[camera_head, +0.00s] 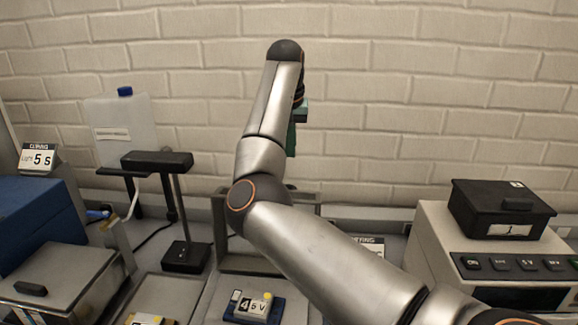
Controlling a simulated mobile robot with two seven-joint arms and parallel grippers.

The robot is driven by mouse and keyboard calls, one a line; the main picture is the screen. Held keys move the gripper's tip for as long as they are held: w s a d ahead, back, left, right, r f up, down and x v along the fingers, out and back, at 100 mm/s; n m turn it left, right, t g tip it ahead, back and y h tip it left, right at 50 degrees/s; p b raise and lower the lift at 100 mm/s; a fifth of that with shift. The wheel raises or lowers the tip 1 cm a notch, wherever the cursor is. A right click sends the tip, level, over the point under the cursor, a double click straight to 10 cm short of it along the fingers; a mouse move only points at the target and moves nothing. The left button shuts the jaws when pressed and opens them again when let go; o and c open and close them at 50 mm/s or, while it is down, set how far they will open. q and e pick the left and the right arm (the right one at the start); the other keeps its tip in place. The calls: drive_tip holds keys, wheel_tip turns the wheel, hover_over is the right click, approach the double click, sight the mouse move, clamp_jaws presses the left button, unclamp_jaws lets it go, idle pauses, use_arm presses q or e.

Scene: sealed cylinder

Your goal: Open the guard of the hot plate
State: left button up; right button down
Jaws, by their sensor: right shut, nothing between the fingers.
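My right arm comes in from the lower right and bends upward in the middle of the view. My right gripper (291,147) shows only in part behind the forearm, as a dark green piece in front of the wall. It is shut and empty, well away from the appliances. A pale appliance (432,236) with a row of dark buttons stands at the right. My left gripper is out of view.
A metal box (62,278) with a black handle stands at the lower left beside a blue block (38,218). A white jug (121,130), a black stand (172,200) and a grey frame (255,264) stand behind. A small labelled block (255,307) lies in front.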

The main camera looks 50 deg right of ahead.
wheel_tip(320, 180, down, 8)
drive_tip(key=p, duration=0.1)
drive_tip(key=shift+s+a+p, duration=0.35)
drive_tip(key=shift+a+p, duration=0.05)
drive_tip(key=shift+r, duration=0.1)
drive_tip(key=shift+d, duration=0.1)
idle(0.4)
